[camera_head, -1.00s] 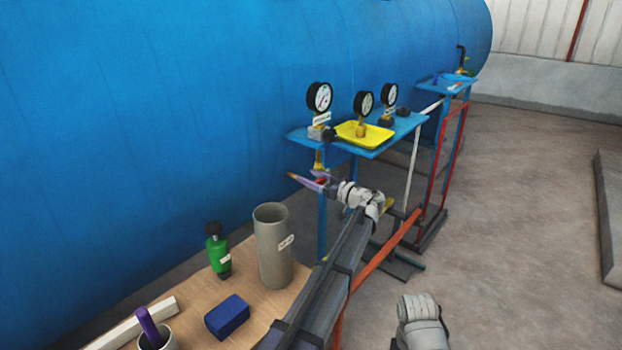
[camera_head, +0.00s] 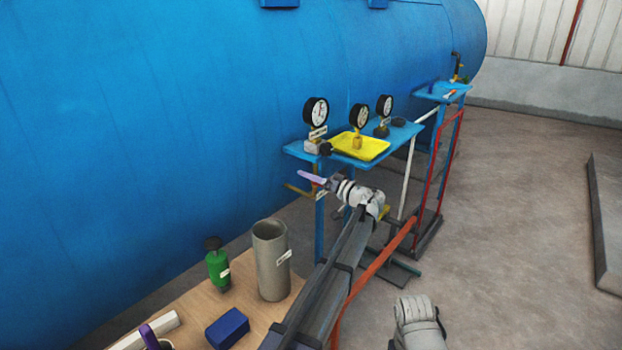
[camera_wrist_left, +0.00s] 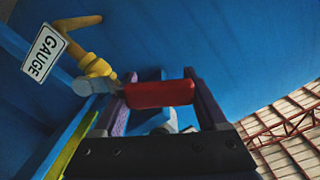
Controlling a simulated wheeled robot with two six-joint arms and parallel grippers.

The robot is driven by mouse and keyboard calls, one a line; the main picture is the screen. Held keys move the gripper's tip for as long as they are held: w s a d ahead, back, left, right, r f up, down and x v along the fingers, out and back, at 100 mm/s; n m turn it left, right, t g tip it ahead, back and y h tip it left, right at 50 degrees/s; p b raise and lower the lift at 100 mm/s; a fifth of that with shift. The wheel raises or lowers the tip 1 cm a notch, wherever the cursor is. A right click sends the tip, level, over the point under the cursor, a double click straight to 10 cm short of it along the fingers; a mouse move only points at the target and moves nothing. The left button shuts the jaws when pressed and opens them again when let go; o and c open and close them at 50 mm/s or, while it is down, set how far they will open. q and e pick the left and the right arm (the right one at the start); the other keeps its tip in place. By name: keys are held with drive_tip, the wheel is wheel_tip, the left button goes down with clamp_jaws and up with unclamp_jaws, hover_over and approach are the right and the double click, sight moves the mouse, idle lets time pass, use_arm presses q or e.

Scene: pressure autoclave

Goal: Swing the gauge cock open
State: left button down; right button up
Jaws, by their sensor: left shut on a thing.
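The gauge cock has a brass-yellow body (camera_wrist_left: 95,66) with a bent outlet, below the blue shelf's front corner. The brass outlet (camera_head: 297,190) also shows in the head view. A white GAUGE tag (camera_wrist_left: 44,52) hangs beside the body in the left wrist view. The cock's red lever handle (camera_wrist_left: 160,93) lies across between the purple fingers of my left gripper (camera_wrist_left: 158,85), which is shut on it. In the head view my left gripper (camera_head: 312,179) reaches in just under the shelf, and the red handle is hidden there.
A blue shelf (camera_head: 300,148) carries several dial gauges (camera_head: 316,112) and a yellow tray (camera_head: 360,146). A wooden table (camera_head: 190,305) in front holds a grey cylinder (camera_head: 271,260), a green bottle (camera_head: 217,266) and a blue block (camera_head: 227,328). The large blue tank (camera_head: 150,120) stands behind.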

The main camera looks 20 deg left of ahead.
idle(0.4)
use_arm(q)
drive_tip(key=shift+c, duration=1)
unclamp_jaws()
drive_tip(key=v, duration=0.7)
drive_tip(key=shift+d, duration=0.4)
drive_tip(key=shift+s, duration=0.1)
drive_tip(key=shift+c, duration=0.4)
